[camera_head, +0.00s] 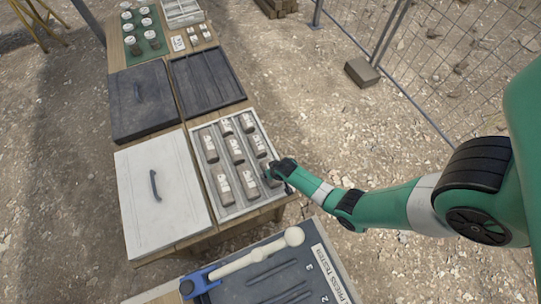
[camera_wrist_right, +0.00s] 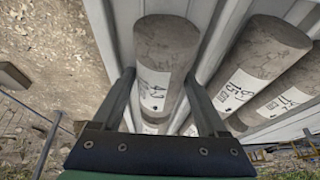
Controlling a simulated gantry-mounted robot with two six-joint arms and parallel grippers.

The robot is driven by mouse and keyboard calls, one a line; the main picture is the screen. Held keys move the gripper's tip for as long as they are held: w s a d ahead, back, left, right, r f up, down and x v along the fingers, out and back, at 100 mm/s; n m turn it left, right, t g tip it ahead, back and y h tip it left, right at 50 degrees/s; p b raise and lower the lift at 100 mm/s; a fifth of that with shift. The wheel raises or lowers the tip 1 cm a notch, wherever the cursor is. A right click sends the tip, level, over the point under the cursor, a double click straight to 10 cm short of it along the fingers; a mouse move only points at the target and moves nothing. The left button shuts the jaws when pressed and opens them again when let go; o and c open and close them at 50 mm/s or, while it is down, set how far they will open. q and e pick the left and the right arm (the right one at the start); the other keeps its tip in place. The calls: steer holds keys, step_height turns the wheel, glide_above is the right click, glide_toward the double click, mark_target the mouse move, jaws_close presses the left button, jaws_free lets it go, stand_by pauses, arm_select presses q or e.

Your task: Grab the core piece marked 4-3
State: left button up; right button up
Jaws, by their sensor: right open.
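The core piece (camera_wrist_right: 165,45) is a grey-brown cylinder with a white label, lying in the edge channel of the pale core tray (camera_head: 250,206). Its label begins with a 4; the second digit is hard to read. My right gripper (camera_wrist_right: 158,78) is open, with one finger on each side of this core, and no firm contact shows. In the head view my right gripper (camera_head: 277,172) is at the tray's right edge, low over the nearest right core and partly hiding it. My left gripper is out of view.
Several other labelled cores (camera_head: 235,150) lie in the neighbouring channels, close beside the right gripper. A white lid (camera_head: 187,205) lies left of the tray. A dark empty tray (camera_head: 207,80) and dark lid (camera_head: 130,115) lie beyond. A press tester panel (camera_head: 255,283) is in front.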

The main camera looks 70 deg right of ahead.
jaws_close()
steer(key=shift+r, duration=0.15)
stand_by(0.4)
step_height(320, 180, up, 5)
steer(key=p, duration=0.3)
steer(key=shift+s+p, duration=0.15)
steer(key=shift+p, duration=0.25)
steer(key=s+a+r+p, duration=0.5)
steer(key=s+r+p, duration=0.2)
steer(key=s, duration=0.5)
steer(key=shift+s+a+r+p, duration=0.25)
steer(key=shift+r+p, duration=0.15)
steer(key=shift+r, duration=0.25)
